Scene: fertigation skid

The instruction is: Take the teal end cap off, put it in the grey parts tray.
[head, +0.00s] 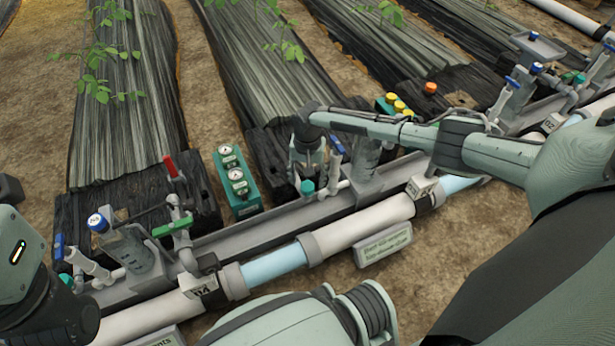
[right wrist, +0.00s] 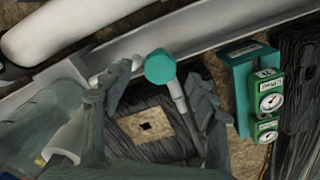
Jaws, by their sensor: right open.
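The teal end cap (head: 307,187) sits on the end of a thin grey pipe at the middle of the skid. In the right wrist view the cap (right wrist: 160,66) shows large, still on its pipe. My right gripper (head: 308,165) points down over this spot. Its fingers (right wrist: 160,80) are open, one on each side of the cap and pipe, with visible gaps, so nothing is gripped. Part of my left arm shows at the lower left of the head view, but its fingers do not. I cannot make out a grey parts tray in either view.
A green box with two gauges (head: 237,182) stands left of the cap. A white main pipe with a clear section (head: 273,264) runs along the front. A valve with red and green handles (head: 175,205) stands further left. Colored buttons (head: 396,103) lie behind my right forearm.

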